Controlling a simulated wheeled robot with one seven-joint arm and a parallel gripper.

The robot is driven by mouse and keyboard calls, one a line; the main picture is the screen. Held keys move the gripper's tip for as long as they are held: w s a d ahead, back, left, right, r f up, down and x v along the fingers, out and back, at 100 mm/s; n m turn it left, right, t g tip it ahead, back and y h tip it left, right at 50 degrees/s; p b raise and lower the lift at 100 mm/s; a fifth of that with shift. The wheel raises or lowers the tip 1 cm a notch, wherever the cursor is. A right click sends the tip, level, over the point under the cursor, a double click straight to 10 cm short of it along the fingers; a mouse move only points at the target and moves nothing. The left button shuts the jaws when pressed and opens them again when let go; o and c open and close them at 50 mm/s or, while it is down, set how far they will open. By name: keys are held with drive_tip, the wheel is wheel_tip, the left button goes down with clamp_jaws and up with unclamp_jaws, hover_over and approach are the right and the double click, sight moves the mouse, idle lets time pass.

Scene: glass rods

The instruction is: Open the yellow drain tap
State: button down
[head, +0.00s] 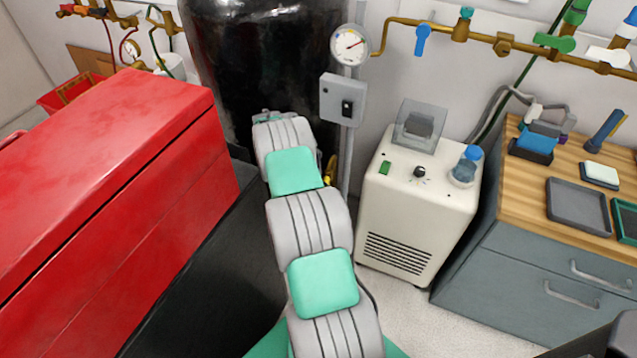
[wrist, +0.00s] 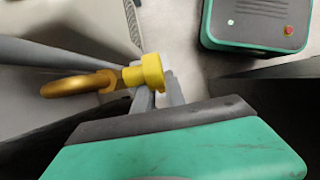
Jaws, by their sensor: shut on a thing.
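The yellow drain tap (wrist: 152,72) sits on the end of a curved brass pipe (wrist: 80,84) in the wrist view. My gripper (wrist: 160,94) is shut on the yellow tap; its grey fingertips are at the tap's lower side, partly covered by it. In the head view a small part of the yellow tap (head: 330,168) shows just right of my arm, low beside the black tank (head: 250,60). My arm hides the gripper there. I cannot tell how far the tap is turned.
A white chiller unit (head: 410,200) stands right of my arm. A grey post with a gauge (head: 350,45) and switch box (head: 343,100) rises beside the tank. A red cabinet (head: 110,170) is close on the left. A wood-topped bench (head: 520,190) stands at right.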

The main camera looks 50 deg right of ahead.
idle(0.5)
drive_tip(key=c, duration=1.6)
unclamp_jaws()
drive_tip(key=shift+c, duration=0.2)
drive_tip(key=shift+r, duration=0.4)
drive_tip(key=r, duration=0.3)
drive_tip(key=shift+s+a, duration=0.1)
drive_tip(key=shift+a, duration=0.1)
drive_tip(key=s+a+r, duration=0.8)
drive_tip(key=s+r, duration=0.1)
drive_tip(key=s, duration=0.1)
drive_tip(key=shift+s+a, duration=0.3)
drive_tip(key=shift+s, duration=0.05)
